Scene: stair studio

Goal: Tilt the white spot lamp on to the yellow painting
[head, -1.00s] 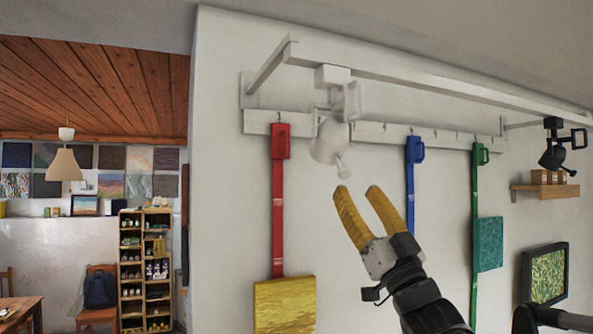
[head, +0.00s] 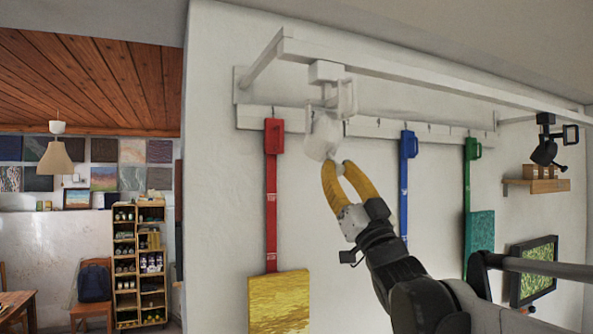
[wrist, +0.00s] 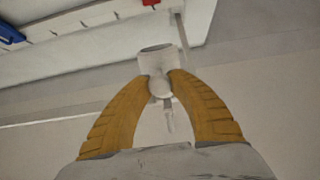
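The white spot lamp (head: 322,132) hangs from the white rail, its head pointing down, with a short handle ending in a round knob. My gripper (head: 338,164) is just below the lamp head, its yellow fingers drawn together at the handle. In the wrist view the fingertips (wrist: 160,76) sit on both sides of the round knob (wrist: 160,88) and appear to touch it. The lamp head (wrist: 156,54) shows just beyond them. The yellow painting (head: 279,303) hangs on the wall below and left of the lamp, under a red strap (head: 271,200).
The white rail (head: 420,82) runs above the lamp. A black spot lamp (head: 545,145) is at far right.

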